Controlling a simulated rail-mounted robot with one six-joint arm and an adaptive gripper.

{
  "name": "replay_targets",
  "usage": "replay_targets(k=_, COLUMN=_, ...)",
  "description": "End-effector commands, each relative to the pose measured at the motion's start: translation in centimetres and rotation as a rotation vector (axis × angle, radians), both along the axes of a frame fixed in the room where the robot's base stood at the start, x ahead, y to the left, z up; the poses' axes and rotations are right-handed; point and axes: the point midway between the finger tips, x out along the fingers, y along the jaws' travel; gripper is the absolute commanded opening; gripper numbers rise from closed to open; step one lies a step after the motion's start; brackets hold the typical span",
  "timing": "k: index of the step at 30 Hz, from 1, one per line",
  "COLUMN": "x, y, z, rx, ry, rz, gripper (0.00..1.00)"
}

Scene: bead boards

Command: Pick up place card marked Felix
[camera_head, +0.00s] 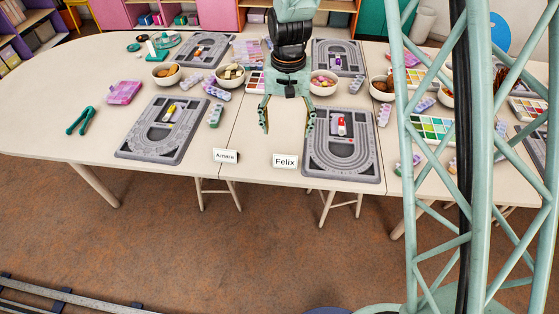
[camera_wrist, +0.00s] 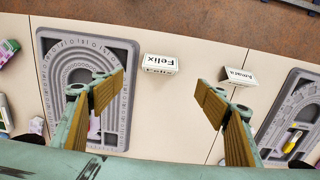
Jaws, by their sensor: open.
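The place card marked Felix (camera_head: 285,161) is a small white folded card standing at the table's front edge. It also shows upside down in the wrist view (camera_wrist: 160,64), ahead of the fingertips and between them. The card marked Amara (camera_head: 225,155) stands to its left; in the wrist view it is at the right (camera_wrist: 238,75). My gripper (camera_head: 288,128) is open and empty, above the table and behind the Felix card. Its two spread fingers also show in the wrist view (camera_wrist: 160,92). It does not touch either card.
A grey bead board (camera_head: 367,160) lies right of the Felix card, very close to it. Another bead board (camera_head: 148,150) lies left of Amara's card. Bowls of beads (camera_head: 323,83) stand behind my gripper. The tabletop between the two boards is mostly clear.

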Motion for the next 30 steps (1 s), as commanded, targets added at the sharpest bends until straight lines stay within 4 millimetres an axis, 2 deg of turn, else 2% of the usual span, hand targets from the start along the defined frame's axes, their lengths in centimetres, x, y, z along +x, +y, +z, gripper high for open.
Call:
replay_targets(k=17, x=0.1, y=0.1, z=-0.7, rx=-0.001, ry=0.003, rz=-0.001, gripper=0.67)
replay_targets(k=23, x=0.1, y=0.1, z=-2.3, rx=-0.001, ry=0.003, rz=-0.001, gripper=0.67)
replay_targets(k=30, x=0.1, y=0.1, z=-5.2, rx=-0.001, ry=0.003, rz=-0.001, gripper=0.67)
